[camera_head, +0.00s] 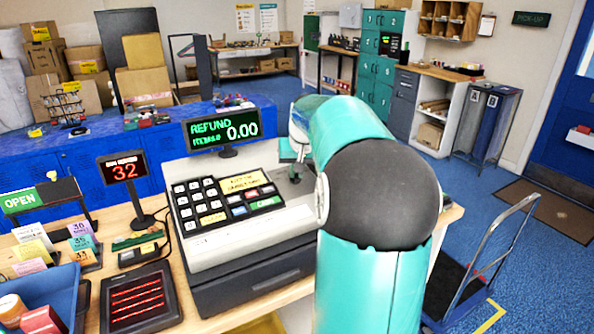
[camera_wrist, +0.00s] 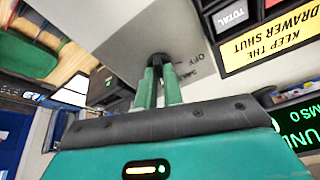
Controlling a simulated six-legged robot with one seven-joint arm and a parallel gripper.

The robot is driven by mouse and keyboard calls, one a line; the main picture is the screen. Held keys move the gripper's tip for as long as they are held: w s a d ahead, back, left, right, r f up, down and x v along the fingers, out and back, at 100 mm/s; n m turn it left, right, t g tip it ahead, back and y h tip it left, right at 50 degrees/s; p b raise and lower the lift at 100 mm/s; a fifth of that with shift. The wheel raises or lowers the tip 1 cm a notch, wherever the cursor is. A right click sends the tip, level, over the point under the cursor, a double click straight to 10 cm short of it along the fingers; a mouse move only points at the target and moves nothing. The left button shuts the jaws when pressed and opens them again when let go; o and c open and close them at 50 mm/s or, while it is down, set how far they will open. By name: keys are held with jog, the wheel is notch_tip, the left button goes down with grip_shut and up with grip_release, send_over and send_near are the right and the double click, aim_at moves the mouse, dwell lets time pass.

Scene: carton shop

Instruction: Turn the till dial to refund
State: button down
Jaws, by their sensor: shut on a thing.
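The till (camera_head: 245,220) stands on the wooden counter, its keypad facing me. Its green display (camera_head: 222,129) reads "REFUND", an items line and 0.00. In the wrist view the small black till dial (camera_wrist: 159,59) sits on the grey till face, with "OFF" and another small label beside it. My gripper (camera_wrist: 160,82) is shut on the dial, one teal finger on each side. The fingers hide part of the dial, so I cannot read its pointer directly. In the head view my arm covers the till's right side.
A yellow "keep the drawer shut" label (camera_wrist: 270,42) is near the fingers. A red number display (camera_head: 123,170) and a card stand (camera_head: 84,243) are left of the till. A hand cart (camera_head: 470,270) stands on the floor at right.

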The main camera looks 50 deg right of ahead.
jog(key=shift+f, duration=0.15)
jog(key=c, duration=1.5)
grip_release()
jog(key=shift+w, duration=0.1)
jog(key=v, duration=1.4)
